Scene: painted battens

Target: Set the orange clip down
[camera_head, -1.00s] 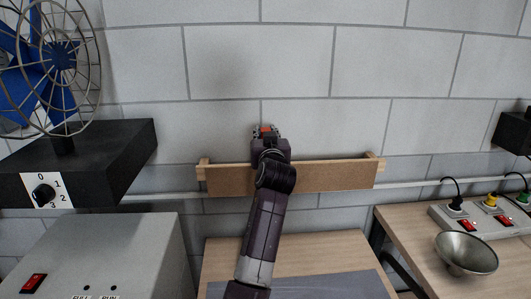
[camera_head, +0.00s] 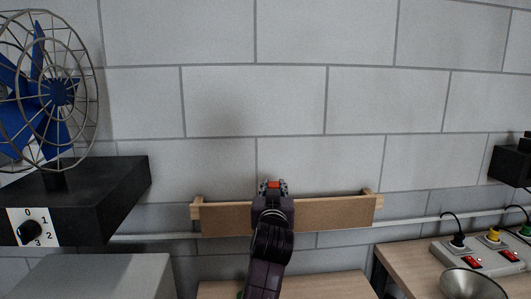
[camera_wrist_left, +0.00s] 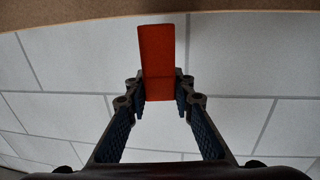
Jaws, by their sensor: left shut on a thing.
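My left gripper (camera_head: 273,187) is shut on the orange clip (camera_head: 273,184), at the top edge of the wooden wall rack (camera_head: 330,216) in the head view. In the left wrist view the clip (camera_wrist_left: 156,62) is a flat orange-red piece pinched between the two dark fingertips of the gripper (camera_wrist_left: 160,90). A brown board edge (camera_wrist_left: 90,22) crosses the top of that view, close to the clip's far end. I cannot tell whether they touch. My forearm hides part of the rack's front. My right gripper is not in view.
A fan (camera_head: 55,95) stands on a black box (camera_head: 95,195) at the left. A power strip (camera_head: 480,252) with plugs and a metal bowl (camera_head: 470,286) are on the right table. A black box (camera_head: 510,166) is at the right edge. The wall above the rack is bare.

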